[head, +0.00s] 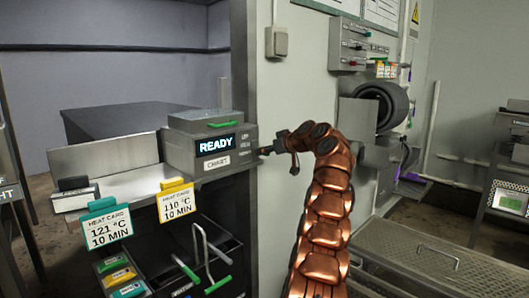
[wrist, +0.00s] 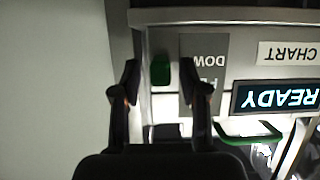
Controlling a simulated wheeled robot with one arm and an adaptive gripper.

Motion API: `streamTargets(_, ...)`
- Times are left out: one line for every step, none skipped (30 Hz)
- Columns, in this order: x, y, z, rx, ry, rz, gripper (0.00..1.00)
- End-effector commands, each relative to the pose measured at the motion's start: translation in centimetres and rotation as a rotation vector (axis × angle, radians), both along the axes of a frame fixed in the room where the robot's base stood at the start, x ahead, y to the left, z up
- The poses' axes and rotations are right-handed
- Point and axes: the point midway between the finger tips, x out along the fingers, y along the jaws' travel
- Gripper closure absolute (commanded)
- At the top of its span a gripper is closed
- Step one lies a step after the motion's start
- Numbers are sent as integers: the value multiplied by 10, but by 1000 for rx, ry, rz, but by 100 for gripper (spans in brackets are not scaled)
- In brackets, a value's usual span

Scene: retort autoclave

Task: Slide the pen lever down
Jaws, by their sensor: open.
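The chart recorder, a grey box (head: 190,150), shows a lit READY display and a CHART label in the head view. In the wrist view it appears upside down, with a short green lever (wrist: 160,70) beside a grey label (wrist: 205,62) reading DOW, partly hidden by a finger. The lever is hidden in the head view. My gripper (wrist: 159,72) is open, its fingertips on either side of the green lever in the picture; I cannot tell whether they touch it. In the head view my gripper (head: 273,149) is at the recorder's right end.
A green handle (head: 222,124) sits on the recorder's top. Yellow (head: 177,200) and teal (head: 108,224) heat cards stand in front at left. A metal grated step (head: 435,262) lies at right.

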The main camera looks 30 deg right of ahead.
Motion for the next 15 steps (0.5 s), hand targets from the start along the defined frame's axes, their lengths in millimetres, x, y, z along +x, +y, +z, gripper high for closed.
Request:
streamTargets(-3, 1, 3, 0, -2, 1, 56)
streamTargets(-6, 0, 4, 0, -3, 0, 56)
streamTargets(-10, -1, 5, 0, -2, 0, 56)
streamTargets(-12, -1, 6, 1, -2, 1, 56)
streamTargets(-15, -2, 7, 1, -2, 1, 56)
streamTargets(-20, -3, 8, 2, -1, 2, 56)
streamTargets(-24, -4, 11, 1, -2, 2, 56)
streamTargets(-29, -5, 13, 1, -2, 3, 56)
streamTargets(-34, -7, 16, 0, -3, 1, 56)
streamTargets(-39, -8, 18, 0, -4, -1, 56)
streamTargets(-43, -9, 20, -1, -4, 1, 56)
streamTargets(-49, -10, 22, 0, -4, 0, 56)
streamTargets(-55, -12, 25, 0, -3, 0, 56)
streamTargets(-60, -13, 27, -1, -3, 1, 56)
streamTargets(-66, -14, 30, -2, -3, 2, 56)
